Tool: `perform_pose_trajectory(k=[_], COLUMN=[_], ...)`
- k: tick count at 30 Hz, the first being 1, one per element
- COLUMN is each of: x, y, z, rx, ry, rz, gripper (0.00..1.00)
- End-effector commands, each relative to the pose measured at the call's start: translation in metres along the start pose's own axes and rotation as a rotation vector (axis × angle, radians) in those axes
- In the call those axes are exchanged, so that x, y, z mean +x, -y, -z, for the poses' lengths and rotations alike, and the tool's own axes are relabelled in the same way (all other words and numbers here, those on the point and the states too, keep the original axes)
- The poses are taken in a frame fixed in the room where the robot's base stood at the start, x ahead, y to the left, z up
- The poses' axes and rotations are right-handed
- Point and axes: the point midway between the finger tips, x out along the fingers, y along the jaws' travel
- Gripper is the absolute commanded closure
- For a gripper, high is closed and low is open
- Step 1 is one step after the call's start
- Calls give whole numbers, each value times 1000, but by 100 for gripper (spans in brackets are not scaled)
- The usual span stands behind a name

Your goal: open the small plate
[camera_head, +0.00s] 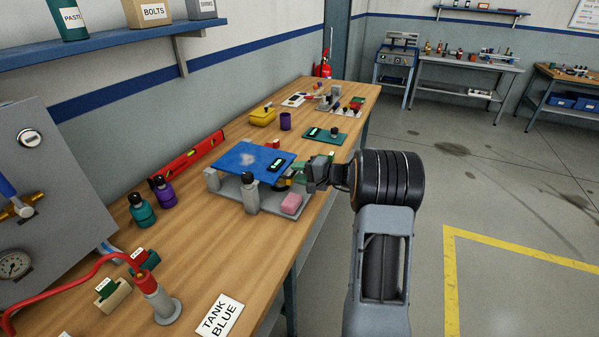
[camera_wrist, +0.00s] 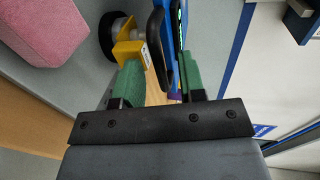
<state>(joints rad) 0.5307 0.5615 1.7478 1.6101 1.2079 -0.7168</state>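A blue plate (camera_head: 236,159) lies over a grey fixture (camera_head: 262,203) on the wooden bench, with a dark handle-like piece with a green and white marking (camera_head: 279,164) on its right part. I take this as the small plate. My gripper (camera_head: 309,172) is at the plate's right edge. In the wrist view the green fingers of my gripper (camera_wrist: 160,82) stand apart. The edge of the blue plate (camera_wrist: 181,40) and a black curved piece (camera_wrist: 157,48) show just beyond and between them. Contact cannot be told. A yellow block with a black knob (camera_wrist: 128,50) is beside the left finger.
A pink block (camera_head: 291,204) sits on the fixture's front right. A grey post with a black knob (camera_head: 249,194) stands at its front. A red level (camera_head: 188,158), a purple cup (camera_head: 286,121) and a green board (camera_head: 325,135) are nearby. Open floor lies right of the bench.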

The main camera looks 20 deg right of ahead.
Motion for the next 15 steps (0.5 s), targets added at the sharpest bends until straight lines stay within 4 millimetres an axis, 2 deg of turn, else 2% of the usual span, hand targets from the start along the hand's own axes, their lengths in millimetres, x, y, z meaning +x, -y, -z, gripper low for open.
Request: perform_pose_trajectory(k=[6, 15], x=[0, 0], y=[0, 0], z=[0, 0], rx=[0, -1], ry=[0, 0], rz=[0, 0], gripper=[63, 92])
